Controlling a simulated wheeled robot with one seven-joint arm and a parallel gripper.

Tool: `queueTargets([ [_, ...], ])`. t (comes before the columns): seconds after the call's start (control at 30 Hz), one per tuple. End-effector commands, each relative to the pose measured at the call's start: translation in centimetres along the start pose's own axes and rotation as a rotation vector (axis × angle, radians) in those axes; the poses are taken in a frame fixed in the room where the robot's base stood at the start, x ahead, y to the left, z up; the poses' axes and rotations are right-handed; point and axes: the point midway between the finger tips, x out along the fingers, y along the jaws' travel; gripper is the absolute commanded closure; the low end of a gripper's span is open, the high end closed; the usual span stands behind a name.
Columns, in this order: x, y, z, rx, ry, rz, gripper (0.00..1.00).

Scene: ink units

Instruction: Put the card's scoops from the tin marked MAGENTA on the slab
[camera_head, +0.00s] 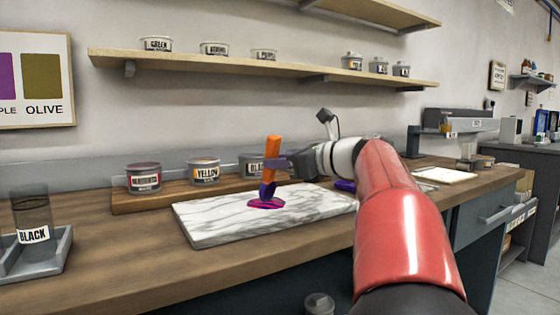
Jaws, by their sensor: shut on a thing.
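My gripper (279,165) is shut on the orange handle of a tool (272,150), held upright. The tool's purple-coloured lower end (267,190) is over or touching a magenta and dark purple patch of ink (265,204) on the white marble slab (215,224); I cannot tell which. A tin with dark red contents (143,179), its label small but seemingly MAGENTA, stands open behind the slab's left end. The tin marked YELLOW (204,173) stands right of it. A third tin (251,167) is partly hidden by the tool and gripper. The card's scoop count is not readable.
A grey tray (62,250) holding a jar marked BLACK (31,215) is at the left. Shelves (230,67) above carry several tins. A wall chart (35,80) shows purple and olive swatches. A pale sheet (445,175) lies right of my arm. The bench front-left is clear.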

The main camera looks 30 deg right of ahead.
Motion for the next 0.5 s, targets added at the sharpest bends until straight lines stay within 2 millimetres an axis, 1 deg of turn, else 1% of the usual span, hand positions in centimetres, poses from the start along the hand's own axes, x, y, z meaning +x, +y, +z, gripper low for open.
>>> queueTargets([
  [0.33, 0.0, 0.0, -0.1, 0.001, 0.001, 0.0, 1.0],
  [0.43, -0.1, -0.1, 0.4, 0.001, 0.001, 0.0, 1.0],
  [0.5, -0.1, -0.1, 1.0, 0.0, 0.001, 0.0, 1.0],
])
